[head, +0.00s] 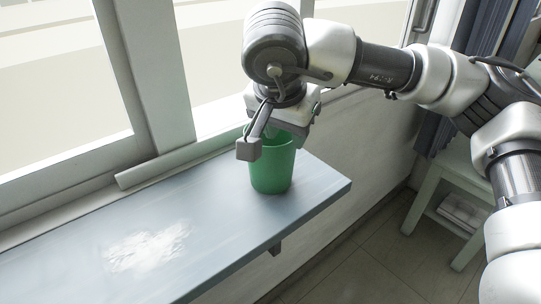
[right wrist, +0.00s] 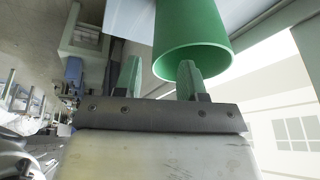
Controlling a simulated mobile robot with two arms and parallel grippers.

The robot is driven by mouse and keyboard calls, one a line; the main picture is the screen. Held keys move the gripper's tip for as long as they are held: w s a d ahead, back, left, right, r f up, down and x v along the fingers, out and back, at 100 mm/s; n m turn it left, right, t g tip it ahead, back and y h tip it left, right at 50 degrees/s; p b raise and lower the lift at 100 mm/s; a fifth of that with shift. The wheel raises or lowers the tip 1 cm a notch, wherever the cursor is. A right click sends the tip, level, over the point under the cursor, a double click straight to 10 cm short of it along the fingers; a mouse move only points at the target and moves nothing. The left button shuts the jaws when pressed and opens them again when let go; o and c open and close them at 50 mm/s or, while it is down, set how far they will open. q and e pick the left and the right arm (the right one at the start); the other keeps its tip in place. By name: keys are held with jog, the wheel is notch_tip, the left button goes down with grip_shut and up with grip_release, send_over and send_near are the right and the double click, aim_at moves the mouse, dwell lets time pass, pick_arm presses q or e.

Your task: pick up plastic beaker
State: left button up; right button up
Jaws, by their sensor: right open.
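The plastic beaker (head: 271,170) is green and stands upright near the right end of a blue-grey shelf (head: 215,215) below the window. My right gripper (head: 266,142) is open over the beaker's rim, one finger showing outside the rim on the left. In the right wrist view, the beaker (right wrist: 185,20) shows its open mouth toward the camera. There the right finger overlaps the mouth, the left finger is outside the wall, and the wall lies between the fingertips (right wrist: 160,66). Contact cannot be told. My left gripper is not in view.
A white powdery patch (head: 147,247) lies on the shelf to the left. The window frame (head: 150,75) rises close behind the beaker. A pale stool (head: 440,190) stands on the floor at right, by a dark curtain (head: 437,130). The shelf's left part is otherwise clear.

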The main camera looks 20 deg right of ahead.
aim_at(290, 165)
jog(key=shift+w+d+f, duration=0.2)
jog(key=shift+w+f, duration=0.05)
jog(key=shift+f, duration=0.35)
jog(key=p+x, duration=0.2)
jog(key=x, duration=0.2)
jog(key=shift+w+d+f, duration=0.1)
jog(key=shift+d+f, duration=0.05)
jog(key=shift+d, duration=0.1)
jog(key=shift+f, duration=0.15)
jog(key=shift+c, duration=0.9)
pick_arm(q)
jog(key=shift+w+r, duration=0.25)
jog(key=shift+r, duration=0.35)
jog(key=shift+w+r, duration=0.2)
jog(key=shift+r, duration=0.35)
pick_arm(e)
grip_shut()
